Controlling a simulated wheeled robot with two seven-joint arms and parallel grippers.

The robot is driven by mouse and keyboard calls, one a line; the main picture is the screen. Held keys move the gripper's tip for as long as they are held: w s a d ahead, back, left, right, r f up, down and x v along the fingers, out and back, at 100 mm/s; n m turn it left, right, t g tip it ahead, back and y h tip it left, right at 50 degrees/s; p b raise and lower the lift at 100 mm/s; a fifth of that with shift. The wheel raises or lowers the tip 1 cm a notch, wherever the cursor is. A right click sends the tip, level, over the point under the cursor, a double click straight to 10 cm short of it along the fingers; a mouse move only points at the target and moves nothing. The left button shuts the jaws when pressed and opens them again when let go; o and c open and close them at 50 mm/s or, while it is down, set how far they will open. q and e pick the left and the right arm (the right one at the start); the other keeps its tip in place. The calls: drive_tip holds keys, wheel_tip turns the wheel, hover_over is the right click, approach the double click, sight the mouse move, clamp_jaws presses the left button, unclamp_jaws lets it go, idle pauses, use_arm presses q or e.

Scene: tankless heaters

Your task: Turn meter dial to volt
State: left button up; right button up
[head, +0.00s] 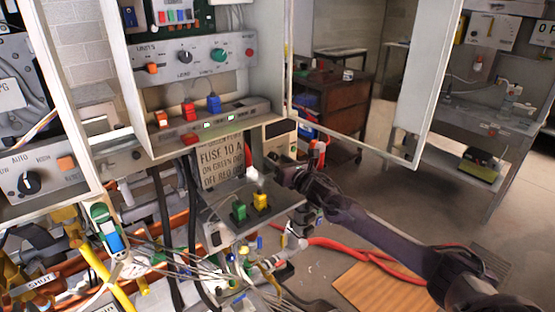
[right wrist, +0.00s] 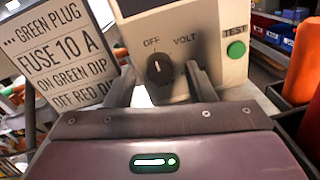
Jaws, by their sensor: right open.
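The meter (right wrist: 205,62) is a cream box with a black round dial (right wrist: 160,68), an OFF mark, a VOLT mark and a green TEST button (right wrist: 236,49). The dial's white pointer line stands nearly upright, closer to OFF than to VOLT. My right gripper (right wrist: 163,80) is open, one finger on each side of the dial's lower part; I cannot tell whether they touch it. In the head view my right gripper (head: 287,174) is in front of the meter (head: 280,132), mostly hiding its face. My left gripper is not in view.
A sign (head: 222,161) about the green plug and fuse stands left of the meter. A grey shelf (head: 270,210) with green and yellow plugs lies below. An open cabinet door (head: 428,80) is at the right, with loose wires and pipes at lower left.

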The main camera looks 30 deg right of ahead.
drive_tip(key=shift+w, duration=0.25)
drive_tip(key=shift+c, duration=0.7)
drive_tip(key=c, duration=0.8)
drive_tip(key=shift+c, duration=0.2)
